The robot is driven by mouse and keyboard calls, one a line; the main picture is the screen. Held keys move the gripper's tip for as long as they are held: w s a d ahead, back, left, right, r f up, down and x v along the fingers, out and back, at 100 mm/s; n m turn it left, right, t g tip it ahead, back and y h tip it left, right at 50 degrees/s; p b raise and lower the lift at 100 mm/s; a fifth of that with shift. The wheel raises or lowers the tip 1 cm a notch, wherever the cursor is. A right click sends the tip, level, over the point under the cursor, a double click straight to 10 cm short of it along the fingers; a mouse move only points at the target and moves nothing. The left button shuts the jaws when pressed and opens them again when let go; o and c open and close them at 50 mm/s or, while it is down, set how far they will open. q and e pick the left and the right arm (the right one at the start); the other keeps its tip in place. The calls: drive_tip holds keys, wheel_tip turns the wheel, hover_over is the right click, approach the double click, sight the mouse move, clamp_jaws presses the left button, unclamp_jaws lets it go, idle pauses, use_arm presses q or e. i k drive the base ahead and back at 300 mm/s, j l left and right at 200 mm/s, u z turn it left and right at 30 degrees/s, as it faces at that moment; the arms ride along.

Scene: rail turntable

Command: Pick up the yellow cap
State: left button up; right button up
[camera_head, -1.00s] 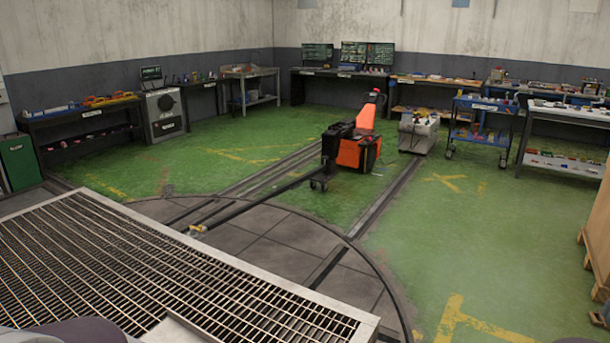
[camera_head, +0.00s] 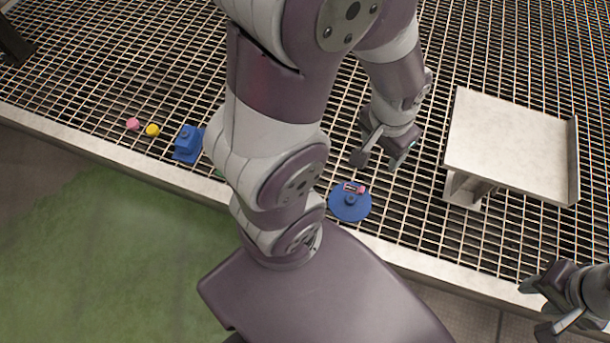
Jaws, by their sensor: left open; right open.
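The small round yellow cap (camera_head: 152,130) lies on the metal grating near its edge, at the left of the head view. A pink cap (camera_head: 132,124) lies just left of it, and a blue block-like fixture (camera_head: 187,143) stands to its right. My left gripper (camera_head: 380,158) is open and empty over the grating, well to the right of the yellow cap, with my arm between them in the picture. My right gripper (camera_head: 538,309) is open and empty at the lower right, far from the cap.
A round blue base (camera_head: 349,207) with a small pink piece on it lies below my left gripper. A pale raised platform (camera_head: 510,150) stands at the right. A green item (camera_head: 219,174) is mostly hidden behind my arm. The grating's pale edge (camera_head: 90,144) borders the green floor.

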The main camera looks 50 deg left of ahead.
sight(151, 131)
drive_tip(key=j+u, duration=0.15)
drive_tip(key=u, duration=0.3)
drive_tip(key=j+u, duration=0.1)
drive_tip(key=u, duration=2.4)
drive_tip(key=k+j, duration=0.05)
drive_tip(key=j, duration=0.05)
